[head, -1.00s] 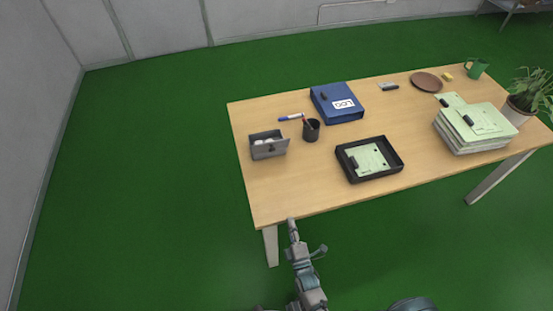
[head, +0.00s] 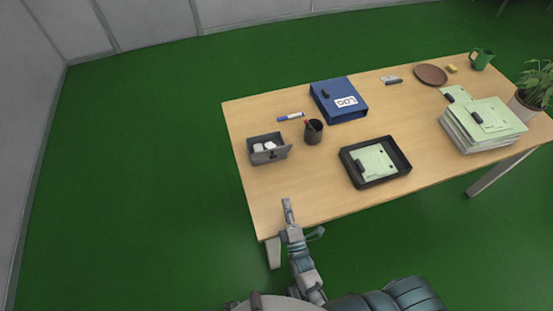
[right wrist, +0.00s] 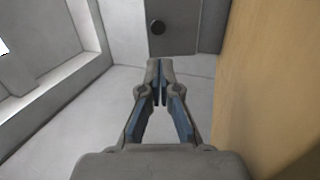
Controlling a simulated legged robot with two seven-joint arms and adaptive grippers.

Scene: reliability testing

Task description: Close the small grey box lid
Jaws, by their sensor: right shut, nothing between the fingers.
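The small grey box (head: 256,157) stands near the left edge of the table, with white items showing inside its open top. Its grey lid (head: 274,156) is open and leans out on the near side, with a small dark knob. In the right wrist view a grey panel (right wrist: 182,40) with a round dark knob shows ahead, seemingly this lid. My right gripper (head: 286,201) is over the table's near left corner, short of the box. In the right wrist view its fingertips (right wrist: 160,62) are together and empty. My left gripper is not in view.
The tabletop between my right gripper and the box is clear.

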